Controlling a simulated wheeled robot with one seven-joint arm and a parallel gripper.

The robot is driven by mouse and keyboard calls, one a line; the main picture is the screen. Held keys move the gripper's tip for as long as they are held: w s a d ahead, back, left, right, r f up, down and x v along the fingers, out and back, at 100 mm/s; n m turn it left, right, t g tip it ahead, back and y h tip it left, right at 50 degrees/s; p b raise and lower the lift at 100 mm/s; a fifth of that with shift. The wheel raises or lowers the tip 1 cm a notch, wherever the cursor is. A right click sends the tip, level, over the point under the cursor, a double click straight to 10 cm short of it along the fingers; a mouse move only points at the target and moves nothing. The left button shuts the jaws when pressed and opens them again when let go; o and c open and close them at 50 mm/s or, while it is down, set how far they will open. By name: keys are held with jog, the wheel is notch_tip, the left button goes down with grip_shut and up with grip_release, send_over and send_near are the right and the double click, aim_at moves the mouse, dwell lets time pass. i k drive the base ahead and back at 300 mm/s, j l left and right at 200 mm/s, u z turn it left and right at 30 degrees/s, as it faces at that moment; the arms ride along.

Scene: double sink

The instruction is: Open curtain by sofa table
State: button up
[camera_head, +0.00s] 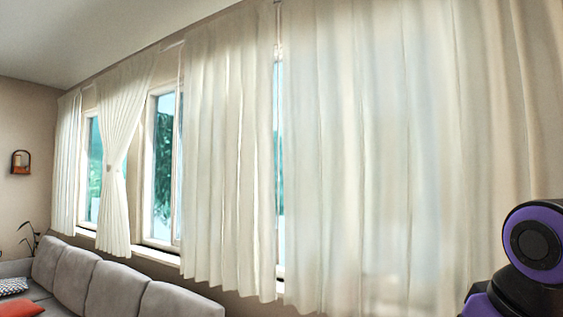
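A long row of cream curtains hangs along the window wall. The wide nearest panel (380,150) is spread out and covers the right half of the view. A middle panel (228,160) hangs beside it, with a narrow strip of window showing between them. Farther left, one curtain (122,140) is gathered at its middle, and a narrow panel (67,165) hangs at the far end. A purple and black joint of my arm shows at the lower right. My gripper is not in view. No sofa table can be made out.
A grey sofa (105,287) stands below the windows at the lower left, with an orange cushion (22,308) and a patterned cushion (12,286) on it. A window sill (155,255) runs behind it. A small wall lantern (20,162) hangs on the left wall.

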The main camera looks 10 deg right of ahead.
aim_at(284, 143)
jog(key=i+l+u, duration=0.1)
jog(key=l, duration=0.2)
jog(key=i+l, duration=0.1)
jog(key=l, duration=0.15)
jog(key=i+l+u, duration=0.1)
jog(key=i, duration=0.35)
jog(key=i+l+u, duration=0.1)
jog(key=i+l, duration=0.25)
jog(key=i, duration=0.15)
jog(key=i+l+u, duration=0.1)
jog(key=i, duration=0.35)
jog(key=i+l, duration=0.1)
jog(key=i, duration=0.35)
jog(key=u, duration=0.05)
